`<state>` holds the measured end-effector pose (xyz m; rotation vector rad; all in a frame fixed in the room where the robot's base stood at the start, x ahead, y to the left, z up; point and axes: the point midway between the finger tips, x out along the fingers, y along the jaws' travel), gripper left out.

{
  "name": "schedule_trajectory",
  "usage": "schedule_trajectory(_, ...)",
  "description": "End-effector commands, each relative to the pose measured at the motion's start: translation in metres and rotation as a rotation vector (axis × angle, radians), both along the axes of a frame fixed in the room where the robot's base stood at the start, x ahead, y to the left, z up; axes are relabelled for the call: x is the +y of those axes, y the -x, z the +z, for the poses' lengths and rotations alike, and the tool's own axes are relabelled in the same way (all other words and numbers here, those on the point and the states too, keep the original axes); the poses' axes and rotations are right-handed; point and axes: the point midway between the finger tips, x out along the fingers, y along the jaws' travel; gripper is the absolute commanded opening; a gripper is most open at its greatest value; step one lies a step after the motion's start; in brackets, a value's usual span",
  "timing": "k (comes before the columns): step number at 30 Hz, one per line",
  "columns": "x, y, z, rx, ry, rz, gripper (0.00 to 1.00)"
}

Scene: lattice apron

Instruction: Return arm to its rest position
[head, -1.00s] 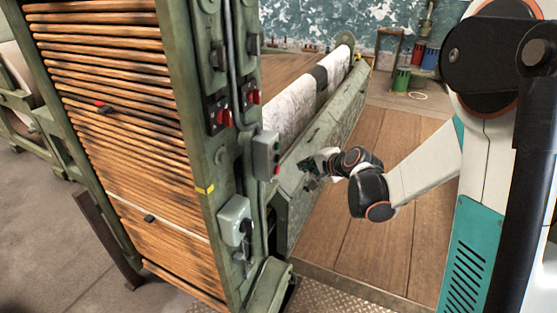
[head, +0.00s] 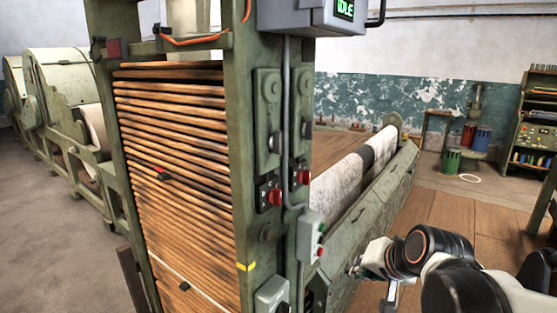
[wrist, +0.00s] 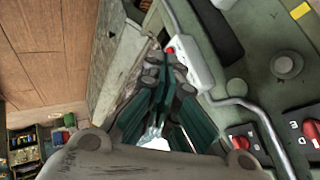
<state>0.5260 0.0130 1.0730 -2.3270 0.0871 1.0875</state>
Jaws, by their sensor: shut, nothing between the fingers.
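My gripper (head: 364,264) is at the lower right of the head view, beside the green machine frame and just right of a small grey button box (head: 311,236). My arm runs from it to the lower right corner. In the wrist view the dark green fingers of my gripper (wrist: 167,62) are together with nothing between them. Their tips lie in line with the red button of the button box (wrist: 190,65); I cannot tell the distance between them.
The tall green frame (head: 243,170) holds rows of wooden slats (head: 180,125) and red switches (head: 274,195). A grey box showing IDLE (head: 310,14) hangs above. A roll of pale material (head: 345,180) lies behind. Open wooden floor (head: 470,225) lies to the right.

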Motion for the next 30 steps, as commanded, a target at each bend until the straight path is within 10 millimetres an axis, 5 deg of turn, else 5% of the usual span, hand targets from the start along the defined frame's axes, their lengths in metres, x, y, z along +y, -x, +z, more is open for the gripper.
schedule_trajectory(9, -0.002, 0.093, 0.007, 0.037, 0.266, 0.177, 0.0)
schedule_trajectory(15, -0.008, 0.138, 0.002, 0.06, 0.406, 0.271, 0.0)
schedule_trajectory(21, -0.013, 0.158, -0.002, 0.073, 0.471, 0.316, 0.0)
schedule_trajectory(30, -0.013, 0.16, -0.002, 0.074, 0.48, 0.321, 0.0)
